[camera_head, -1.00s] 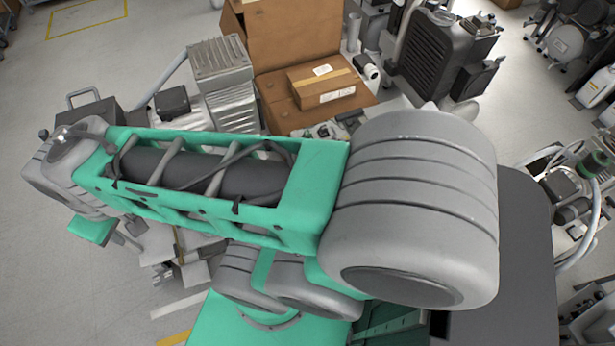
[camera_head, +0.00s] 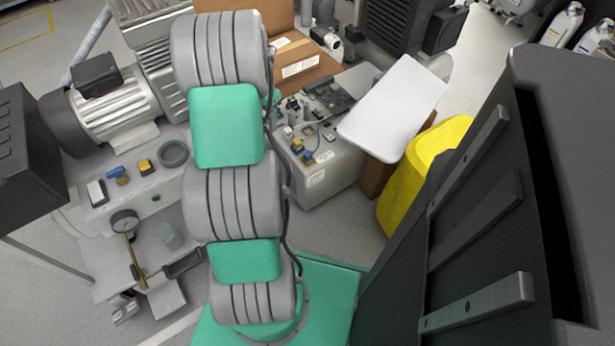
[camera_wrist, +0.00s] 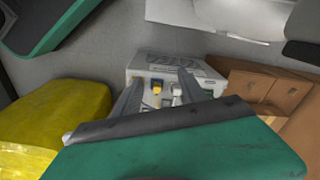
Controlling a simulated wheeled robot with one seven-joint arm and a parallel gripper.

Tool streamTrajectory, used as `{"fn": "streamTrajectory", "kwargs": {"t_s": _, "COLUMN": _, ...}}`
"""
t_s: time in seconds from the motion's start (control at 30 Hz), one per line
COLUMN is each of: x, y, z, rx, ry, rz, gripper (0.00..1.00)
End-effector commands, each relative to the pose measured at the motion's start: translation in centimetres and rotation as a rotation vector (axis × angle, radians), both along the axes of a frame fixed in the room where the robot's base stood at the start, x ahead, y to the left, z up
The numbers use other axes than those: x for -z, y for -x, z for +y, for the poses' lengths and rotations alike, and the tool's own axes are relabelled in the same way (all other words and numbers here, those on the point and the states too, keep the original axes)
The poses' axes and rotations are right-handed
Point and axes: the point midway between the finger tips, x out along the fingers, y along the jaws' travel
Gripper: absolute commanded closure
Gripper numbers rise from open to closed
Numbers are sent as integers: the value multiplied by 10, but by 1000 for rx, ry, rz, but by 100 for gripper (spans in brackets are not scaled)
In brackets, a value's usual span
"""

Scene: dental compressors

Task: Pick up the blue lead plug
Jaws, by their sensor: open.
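Two small blue pieces show in the head view, and I cannot tell which is the lead plug. One blue piece (camera_head: 308,158) sits beside yellow parts on the grey box (camera_head: 330,170) right of my arm. The other blue piece (camera_head: 117,172) is on the light grey compressor base at the left. In the wrist view, my gripper (camera_wrist: 161,79) is open and empty, its two grey fingers pointing towards a grey box (camera_wrist: 146,71). A small yellow part (camera_wrist: 157,87) shows between the fingers. My gripper is hidden behind my arm in the head view.
A white panel (camera_head: 393,108) lies beside the grey box, near a yellow object (camera_head: 425,170). A cardboard box (camera_head: 300,68) stands behind. A motor (camera_head: 115,103) and a pressure gauge (camera_head: 124,222) are at the left. A dark cabinet (camera_head: 480,200) fills the right.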

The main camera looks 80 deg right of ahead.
Motion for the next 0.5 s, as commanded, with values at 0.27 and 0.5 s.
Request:
{"fn": "streamTrajectory", "kwargs": {"t_s": 0.27, "x": 114, "y": 114, "z": -54, "rx": 370, "ry": -43, "rz": 7, "gripper": 51}}
{"fn": "streamTrajectory", "kwargs": {"t_s": 0.5, "x": 144, "y": 116, "z": -53, "rx": 373, "ry": -45, "rz": 9, "gripper": 51}}
